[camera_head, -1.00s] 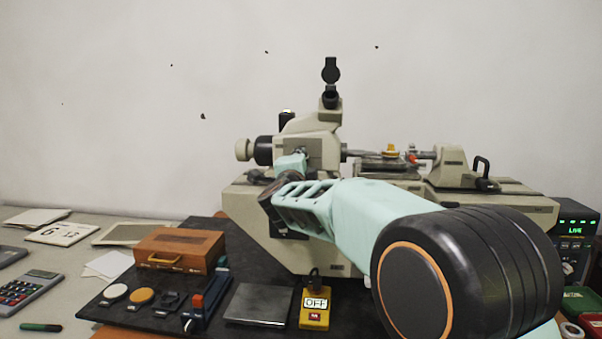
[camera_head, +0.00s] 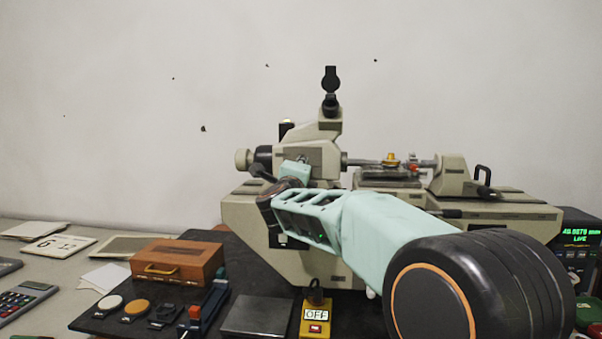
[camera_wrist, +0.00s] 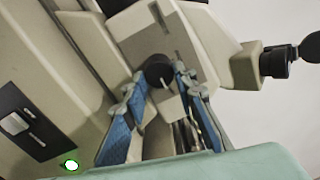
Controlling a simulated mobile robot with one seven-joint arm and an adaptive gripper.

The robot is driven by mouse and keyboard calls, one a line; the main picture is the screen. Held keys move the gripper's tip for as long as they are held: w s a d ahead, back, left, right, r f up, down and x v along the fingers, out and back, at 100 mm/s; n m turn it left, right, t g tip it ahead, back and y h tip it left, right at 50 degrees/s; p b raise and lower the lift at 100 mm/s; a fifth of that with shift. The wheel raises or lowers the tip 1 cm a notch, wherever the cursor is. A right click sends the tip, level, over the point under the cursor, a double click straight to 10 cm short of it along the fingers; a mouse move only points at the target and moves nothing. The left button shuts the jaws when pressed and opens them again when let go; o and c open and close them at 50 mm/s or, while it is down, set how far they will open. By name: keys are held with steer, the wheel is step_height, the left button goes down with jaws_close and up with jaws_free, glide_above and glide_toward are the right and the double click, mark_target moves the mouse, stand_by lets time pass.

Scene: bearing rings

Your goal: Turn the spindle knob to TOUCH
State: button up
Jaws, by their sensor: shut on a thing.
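The spindle knob (camera_wrist: 157,70) shows in the wrist view as a dark round knob with a pale line on its face, on the beige measuring machine (camera_wrist: 206,48). The two blue-padded fingers of my gripper (camera_wrist: 158,76) stand on either side of it and are shut on it. In the head view my mint-green arm reaches in from the lower right to the machine's (camera_head: 318,152) left part. There my wrist and arm hide the knob and fingertips. I cannot read any TOUCH mark or tell the knob's setting.
A readout (camera_head: 578,237) at right shows green digits and LIVE. An eyepiece (camera_head: 331,80) rises above the machine. A wooden box (camera_head: 178,262), a grey plate (camera_head: 256,317) and a yellow OFF box (camera_head: 315,319) lie in front. A green lamp (camera_wrist: 70,165) glows in the wrist view.

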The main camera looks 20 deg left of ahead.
steer(key=o, duration=1.2)
steer(key=shift+c, duration=0.2)
steer(key=v, duration=1.2)
